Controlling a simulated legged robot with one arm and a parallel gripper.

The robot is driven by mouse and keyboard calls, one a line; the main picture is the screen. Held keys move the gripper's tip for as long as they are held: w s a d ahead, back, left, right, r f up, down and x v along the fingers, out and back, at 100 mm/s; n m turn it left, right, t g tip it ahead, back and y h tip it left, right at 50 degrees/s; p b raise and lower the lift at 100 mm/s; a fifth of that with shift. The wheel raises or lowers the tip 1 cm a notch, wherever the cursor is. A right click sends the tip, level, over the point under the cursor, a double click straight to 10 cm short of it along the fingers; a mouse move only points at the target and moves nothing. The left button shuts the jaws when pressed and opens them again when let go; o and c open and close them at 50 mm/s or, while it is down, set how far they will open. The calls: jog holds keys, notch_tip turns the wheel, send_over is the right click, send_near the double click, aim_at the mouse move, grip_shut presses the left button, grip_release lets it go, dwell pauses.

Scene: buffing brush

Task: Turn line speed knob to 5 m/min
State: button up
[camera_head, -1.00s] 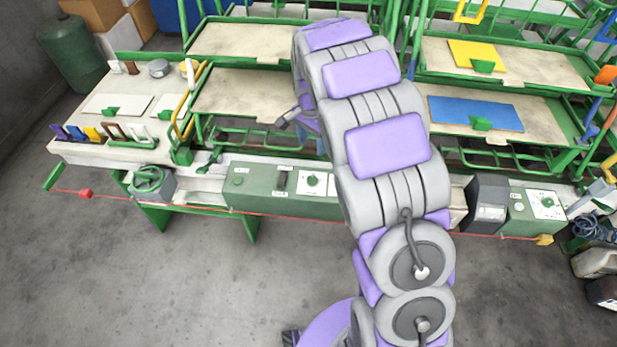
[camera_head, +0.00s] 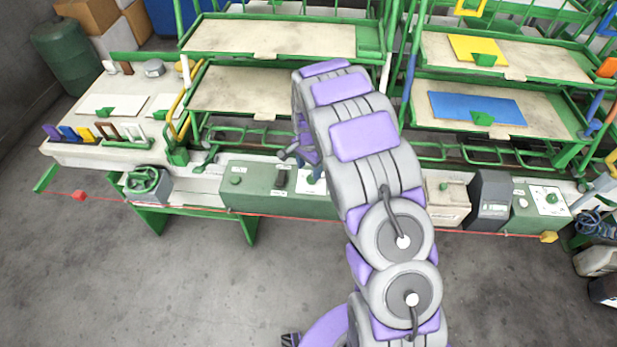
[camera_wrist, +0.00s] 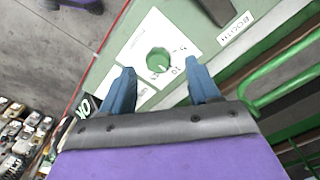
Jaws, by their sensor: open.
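A round green knob (camera_wrist: 158,60) sits on a white dial plate (camera_wrist: 136,52) with a few small numbers, on a green control panel (camera_wrist: 113,47). In the wrist view my gripper (camera_wrist: 159,70) is open, with one blue finger to each side of the knob in the picture and nothing between them. I cannot tell how far it is above the panel. The plate's name and the knob's setting are not readable. In the head view my arm hides most of this dial plate (camera_head: 311,187) on the long green panel (camera_head: 262,204).
A label reading BOOTH (camera_wrist: 235,28) is beside the dial. Another dial plate with a green knob (camera_head: 551,197) is at the far right. Green racks with a blue sheet (camera_head: 478,108) stand behind the panel. A red cord (camera_head: 200,205) runs along the front.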

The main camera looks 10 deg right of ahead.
aim_at(311, 178)
jog(key=f, duration=0.1)
jog(key=d+f, duration=0.1)
jog(key=f, duration=0.1)
jog(key=shift+d+f+b, duration=0.15)
jog(key=shift+f+b, duration=0.15)
jog(key=shift+b, duration=0.05)
jog(key=shift+f, duration=0.3)
jog(key=shift+a, duration=0.55)
jog(key=shift+d, duration=0.4)
jog(key=c, duration=0.6)
jog(key=shift+a, duration=0.1)
jog(key=c, duration=0.4)
